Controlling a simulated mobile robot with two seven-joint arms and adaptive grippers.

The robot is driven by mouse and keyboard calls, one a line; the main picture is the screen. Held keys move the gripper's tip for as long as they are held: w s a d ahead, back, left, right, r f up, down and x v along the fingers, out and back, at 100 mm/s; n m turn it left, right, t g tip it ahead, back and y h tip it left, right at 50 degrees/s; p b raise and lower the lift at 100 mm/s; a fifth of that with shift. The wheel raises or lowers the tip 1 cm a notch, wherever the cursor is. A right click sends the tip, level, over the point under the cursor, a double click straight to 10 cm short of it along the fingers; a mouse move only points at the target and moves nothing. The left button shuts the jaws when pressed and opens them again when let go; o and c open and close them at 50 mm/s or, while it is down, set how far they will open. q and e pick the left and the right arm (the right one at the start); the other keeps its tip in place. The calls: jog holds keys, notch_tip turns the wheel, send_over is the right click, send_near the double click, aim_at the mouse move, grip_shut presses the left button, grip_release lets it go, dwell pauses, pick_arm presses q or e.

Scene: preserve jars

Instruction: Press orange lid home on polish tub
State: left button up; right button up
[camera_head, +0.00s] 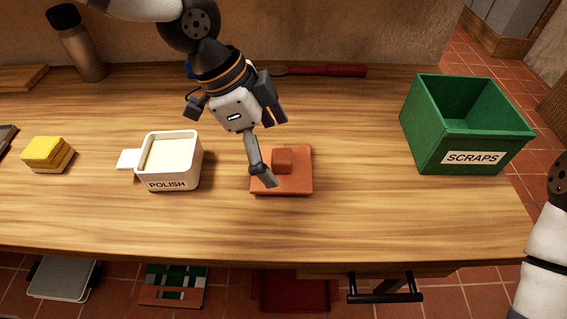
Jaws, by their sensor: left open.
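The orange lid (300,185) lies flat on the wooden table, a square plate with a block-shaped knob (284,159) on top. The white polish tub (168,178), marked POLISH, stands to its left with its top open, showing pale contents and a tab handle on its left side. My left gripper (267,178) reaches down over the left part of the lid, beside the knob. It is open; one finger hides part of the lid, and I cannot tell whether it touches. My right gripper is out of view; only part of my right arm shows at the right edge.
A green SCRAPS bin (463,128) stands at the right of the table (380,205). Yellow sponges (48,153) lie left of the tub. A bottle (77,45) and a red-handled tool (331,70) are at the back. The table's front strip is clear.

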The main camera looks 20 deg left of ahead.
aim_at(277, 156)
pick_arm(q)
jog(key=x, duration=0.3)
jog(key=shift+d+f, duration=0.15)
jog(key=shift+f, duration=0.15)
jog(key=shift+w+r, duration=0.1)
jog(key=c, duration=1.2)
jog(key=shift+c, duration=0.2)
